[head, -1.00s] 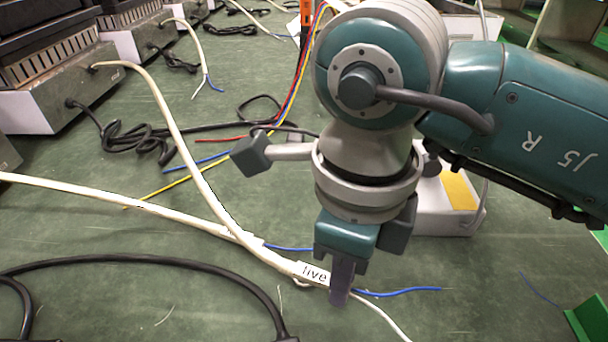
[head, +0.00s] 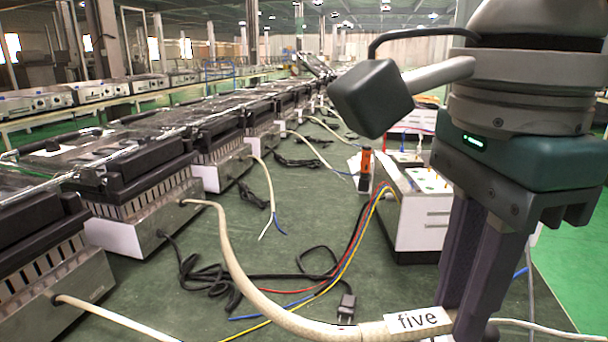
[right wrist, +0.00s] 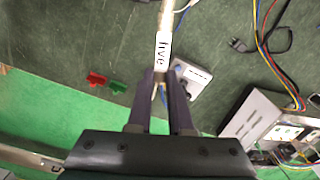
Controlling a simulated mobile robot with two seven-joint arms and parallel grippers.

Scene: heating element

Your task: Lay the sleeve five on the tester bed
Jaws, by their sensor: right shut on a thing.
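The sleeve labelled "five" (head: 418,319) is a white tag on a cream braided cable, at the bottom right of the head view. My right gripper (head: 470,325) is shut on it just right of the label, its fingers pointing down. In the right wrist view the sleeve (right wrist: 163,48) runs up from between the fingertips (right wrist: 161,76). A small white block (right wrist: 194,78) lies on the bench just past the fingertips; I cannot tell whether it is the tester bed. My left gripper is not in view.
A white tester box (head: 422,215) with red, blue and yellow leads stands beyond the gripper. An orange-handled tool (head: 366,165) is beside it. Heater units (head: 130,190) with cables line the left. A black plug (head: 346,308) lies on the green bench. Red (right wrist: 96,78) and green (right wrist: 117,87) pieces lie near the bench edge.

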